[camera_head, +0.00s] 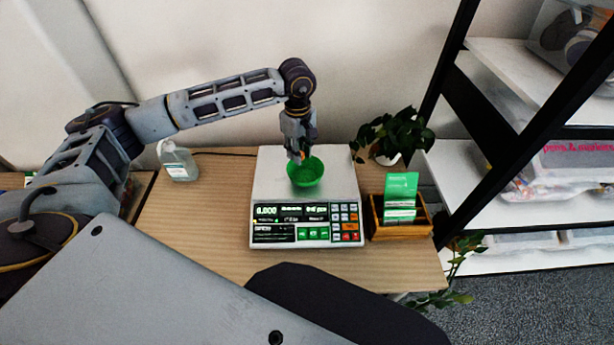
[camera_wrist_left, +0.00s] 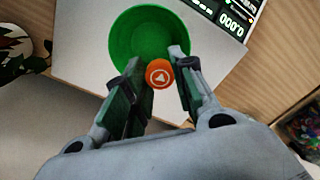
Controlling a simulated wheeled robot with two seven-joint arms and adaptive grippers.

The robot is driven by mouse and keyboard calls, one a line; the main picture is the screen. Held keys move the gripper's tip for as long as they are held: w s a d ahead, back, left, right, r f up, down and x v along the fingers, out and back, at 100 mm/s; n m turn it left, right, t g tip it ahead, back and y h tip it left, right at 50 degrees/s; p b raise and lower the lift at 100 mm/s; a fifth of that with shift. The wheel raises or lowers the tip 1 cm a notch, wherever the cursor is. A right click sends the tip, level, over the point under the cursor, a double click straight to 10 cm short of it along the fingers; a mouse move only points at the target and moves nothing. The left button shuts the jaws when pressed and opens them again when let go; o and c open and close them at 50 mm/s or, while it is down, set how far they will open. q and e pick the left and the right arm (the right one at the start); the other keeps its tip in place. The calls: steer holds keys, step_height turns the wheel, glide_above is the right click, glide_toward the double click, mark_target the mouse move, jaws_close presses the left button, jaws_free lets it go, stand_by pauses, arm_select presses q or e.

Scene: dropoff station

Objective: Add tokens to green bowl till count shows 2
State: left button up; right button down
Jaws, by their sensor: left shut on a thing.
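The green bowl (camera_head: 307,173) stands on the pan of the white counting scale (camera_head: 346,178). The scale's display (camera_head: 267,210) appears to read zeros; its smaller figures are too small to read. My left gripper (camera_head: 299,158) is over the back-left rim of the bowl, pointing down. The token is held at the edge of the green bowl (camera_wrist_left: 140,38), whose visible inside looks empty. My right gripper is not in view.
A wooden box (camera_head: 400,222) with green cards stands right of the scale. A potted plant (camera_head: 393,136) is behind it, and a clear bottle (camera_head: 178,161) stands at the left. The table (camera_head: 200,222) is bare left of the scale. A black-framed shelf (camera_head: 480,180) is at the right.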

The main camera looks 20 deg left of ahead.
arm_select(q)
step_height(320, 180, down, 3)
steer(key=shift+r+b, duration=0.2)
steer(key=shift+b, duration=0.25)
steer(key=shift+f+b, duration=0.35)
steer(key=shift+f, duration=0.55)
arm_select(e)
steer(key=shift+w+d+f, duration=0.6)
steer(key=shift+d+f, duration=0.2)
arm_select(q)
steer(key=o, duration=0.8)
steer(key=shift+c, duration=0.2)
steer(key=shift+r, duration=0.7)
step_height(320, 180, up, 11)
glide_above(300, 177)
steer(key=shift+f, duration=0.2)
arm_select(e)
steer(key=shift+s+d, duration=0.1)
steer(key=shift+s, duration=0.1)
arm_select(q)
steer(key=shift+s+f, duration=0.1)
steer(key=shift+s, duration=0.1)
